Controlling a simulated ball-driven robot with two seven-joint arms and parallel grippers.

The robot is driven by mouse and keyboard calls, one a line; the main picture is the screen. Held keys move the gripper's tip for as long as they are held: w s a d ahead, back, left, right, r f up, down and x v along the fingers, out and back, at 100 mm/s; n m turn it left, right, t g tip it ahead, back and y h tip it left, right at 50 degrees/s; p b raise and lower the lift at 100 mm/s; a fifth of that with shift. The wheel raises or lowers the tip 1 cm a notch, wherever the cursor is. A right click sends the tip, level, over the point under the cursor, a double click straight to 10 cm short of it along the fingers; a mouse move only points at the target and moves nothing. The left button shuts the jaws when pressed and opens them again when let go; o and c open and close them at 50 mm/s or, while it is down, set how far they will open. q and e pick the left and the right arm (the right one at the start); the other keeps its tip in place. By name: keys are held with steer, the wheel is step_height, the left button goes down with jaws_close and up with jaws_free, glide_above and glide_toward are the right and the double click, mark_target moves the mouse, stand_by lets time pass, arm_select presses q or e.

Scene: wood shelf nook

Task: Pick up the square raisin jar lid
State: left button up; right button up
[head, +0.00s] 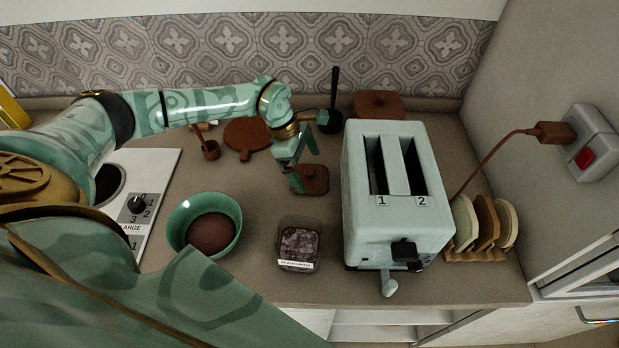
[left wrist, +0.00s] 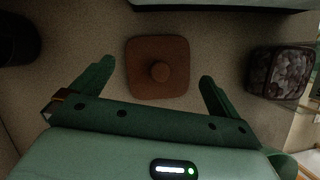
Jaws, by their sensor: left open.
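The square raisin jar lid (head: 316,184) is brown with a round knob and lies on the counter behind the raisin jar, left of the toaster. In the left wrist view the lid (left wrist: 158,82) lies flat, knob up, ahead of the fingertips and between their lines. My left gripper (head: 305,172) is open and empty, over the lid's left side in the head view. Its two fingers show apart in the left wrist view (left wrist: 157,76). The square raisin jar (head: 299,247) stands without a lid, full of dark raisins; it also shows in the left wrist view (left wrist: 279,73). My right gripper is not in view.
A pale toaster (head: 396,190) stands close to the lid's right. A green bowl (head: 205,225) is left of the jar. Another brown square lid (head: 379,104), a dark pot with a handle (head: 331,120) and a round brown board (head: 246,138) lie behind. A toast rack (head: 476,253) is far right.

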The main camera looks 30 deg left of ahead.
arm_select(q)
steer(key=x, duration=0.2)
steer(key=shift+w+d+f, duration=0.1)
steer(key=shift+f, duration=0.3)
steer(key=c, duration=0.7)
steer(key=shift+o, duration=0.2)
steer(key=shift+r, duration=0.15)
